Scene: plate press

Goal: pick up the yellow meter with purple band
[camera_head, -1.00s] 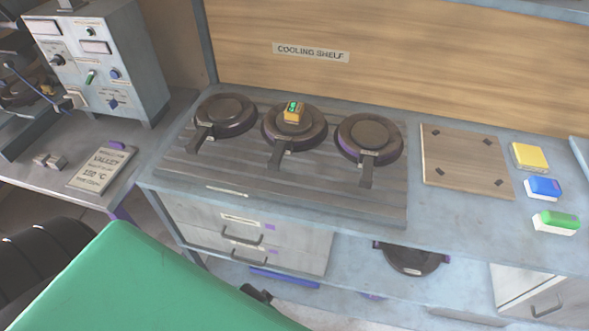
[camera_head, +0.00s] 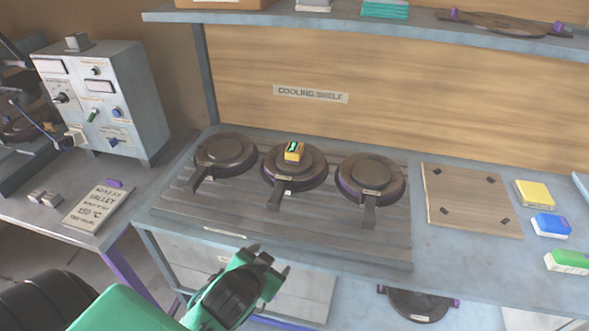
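A small yellow meter (camera_head: 294,153) with a lit green display sits on top of the middle of three dark round plates (camera_head: 273,178). A purple band on it is too small to make out. My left gripper (camera_head: 268,266) is low in front of the bench, below and nearer than the meter. Its fingertips look apart, with nothing between them. My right gripper is not in view.
Two more handled plates lie on the slatted rack (camera_head: 225,225) either side, left (camera_head: 225,152) and right (camera_head: 370,182). A wooden board (camera_head: 465,205) and yellow, blue and green blocks lie to the right. A grey control box (camera_head: 105,100) stands at the left. A shelf (camera_head: 400,25) overhangs the back.

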